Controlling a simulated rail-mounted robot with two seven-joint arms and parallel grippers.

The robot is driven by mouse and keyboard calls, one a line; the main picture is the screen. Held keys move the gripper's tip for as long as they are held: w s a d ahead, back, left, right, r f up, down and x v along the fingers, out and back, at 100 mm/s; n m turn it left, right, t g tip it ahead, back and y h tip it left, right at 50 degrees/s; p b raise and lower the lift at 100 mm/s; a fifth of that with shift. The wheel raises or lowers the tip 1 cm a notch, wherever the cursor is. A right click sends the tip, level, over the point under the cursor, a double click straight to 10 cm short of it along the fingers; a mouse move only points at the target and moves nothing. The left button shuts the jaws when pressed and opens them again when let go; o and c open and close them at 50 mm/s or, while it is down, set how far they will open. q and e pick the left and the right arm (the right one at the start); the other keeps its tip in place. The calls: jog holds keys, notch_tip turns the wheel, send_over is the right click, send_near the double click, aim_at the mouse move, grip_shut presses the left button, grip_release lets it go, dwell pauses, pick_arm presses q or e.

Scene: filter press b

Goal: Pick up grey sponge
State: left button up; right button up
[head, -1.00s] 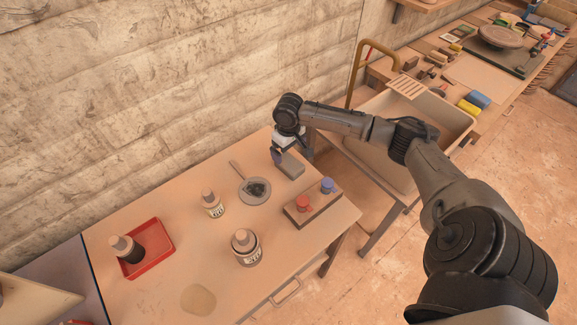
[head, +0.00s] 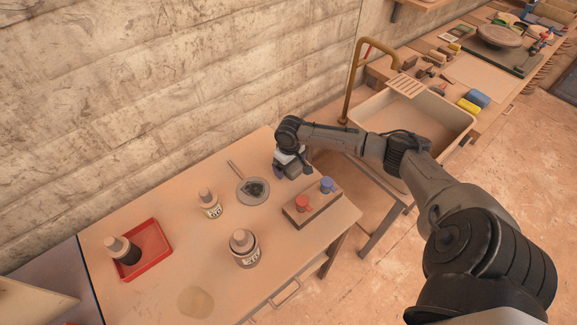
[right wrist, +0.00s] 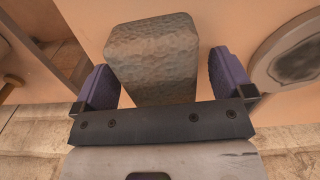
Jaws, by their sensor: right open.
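The grey sponge (right wrist: 150,58) is a rough block lying on the tan table. In the right wrist view it stands between the two purple-padded fingers of my right gripper (right wrist: 161,82), with a narrow gap to each finger. My right gripper is open. In the head view my right gripper (head: 287,169) is low over the table's back right part and partly hides the sponge (head: 299,170). My left gripper is not in view.
A round grey dish (head: 253,191) lies just left of the sponge. A block with red and blue knobs (head: 313,206) stands in front. Two labelled bottles (head: 211,203) (head: 244,249) and a red tray (head: 150,246) are farther left. A sink (head: 415,122) lies to the right.

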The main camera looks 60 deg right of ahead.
jog(key=c, duration=1)
jog(key=shift+r, duration=0.1)
jog(key=shift+r, duration=0.4)
notch_tip(320, 180, up, 4)
jog(key=shift+f+p, duration=0.25)
jog(key=shift+p, duration=0.2)
jog(key=s+d+r+p, duration=0.3)
jog(key=s+r, duration=0.3)
jog(key=s, duration=0.5)
jog(key=shift+d+r, duration=0.2)
jog(key=shift+r, duration=0.05)
